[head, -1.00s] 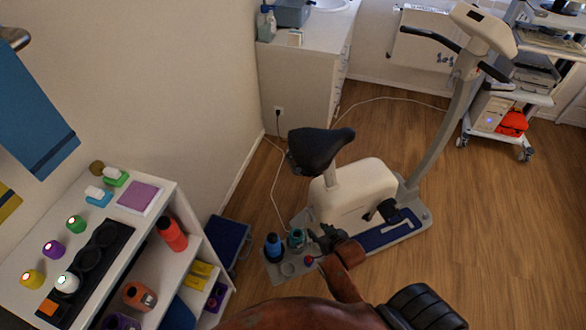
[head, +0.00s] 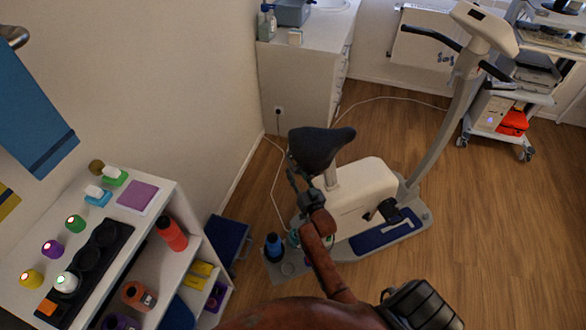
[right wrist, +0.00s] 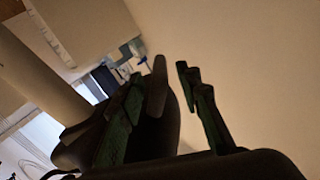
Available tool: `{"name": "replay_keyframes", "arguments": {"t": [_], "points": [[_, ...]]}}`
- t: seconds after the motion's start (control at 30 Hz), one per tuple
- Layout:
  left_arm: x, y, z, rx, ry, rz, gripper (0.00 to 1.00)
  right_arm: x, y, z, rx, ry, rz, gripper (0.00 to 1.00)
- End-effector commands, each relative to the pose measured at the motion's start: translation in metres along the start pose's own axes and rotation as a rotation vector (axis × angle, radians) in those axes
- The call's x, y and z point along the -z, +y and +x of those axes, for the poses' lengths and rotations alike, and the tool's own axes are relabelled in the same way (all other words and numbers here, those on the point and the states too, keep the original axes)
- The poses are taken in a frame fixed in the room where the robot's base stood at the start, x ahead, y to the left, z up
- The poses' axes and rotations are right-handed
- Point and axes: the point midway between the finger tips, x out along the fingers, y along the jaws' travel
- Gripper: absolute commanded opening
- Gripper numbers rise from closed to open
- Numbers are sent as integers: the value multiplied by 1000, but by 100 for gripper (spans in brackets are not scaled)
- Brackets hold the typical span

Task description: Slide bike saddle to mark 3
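The bike saddle (head: 318,148) is black and sits on the exercise bike's cream seat post (head: 331,177). No numbered marks can be made out. My right gripper (head: 297,178) is just below and in front of the saddle's left part in the head view. In the right wrist view its fingers (right wrist: 172,78) stand apart, with green inner pads. A dark rounded shape (right wrist: 163,135), likely the saddle, shows behind and between them; I cannot tell whether they touch it. My left gripper is not in view.
The exercise bike (head: 365,190) stands on the wood floor. A blue bottle (head: 274,247) is in its front tray. A white shelf (head: 185,205) with several items stands left, beside a blue box (head: 228,240). A cart (head: 505,110) is at the back right. The floor right of the bike is clear.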

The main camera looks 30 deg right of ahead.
Motion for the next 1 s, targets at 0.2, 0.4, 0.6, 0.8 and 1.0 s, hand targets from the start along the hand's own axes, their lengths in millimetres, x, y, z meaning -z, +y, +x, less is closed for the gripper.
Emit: {"name": "replay_keyframes", "arguments": {"t": [0.2, 0.4, 0.6, 0.8, 1.0], "points": [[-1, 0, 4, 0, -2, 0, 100, -1, 1, 27, -1, -1, -1, 32], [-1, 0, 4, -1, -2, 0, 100, -1, 1, 33, -1, -2, 0, 32], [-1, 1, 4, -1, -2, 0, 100, 0, 1, 33, -1, -2, -1, 30], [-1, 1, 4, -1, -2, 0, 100, 0, 0, 33, -1, -2, -1, 16], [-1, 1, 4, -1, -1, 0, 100, 0, -1, 33, 1, -1, 0, 3]]}}
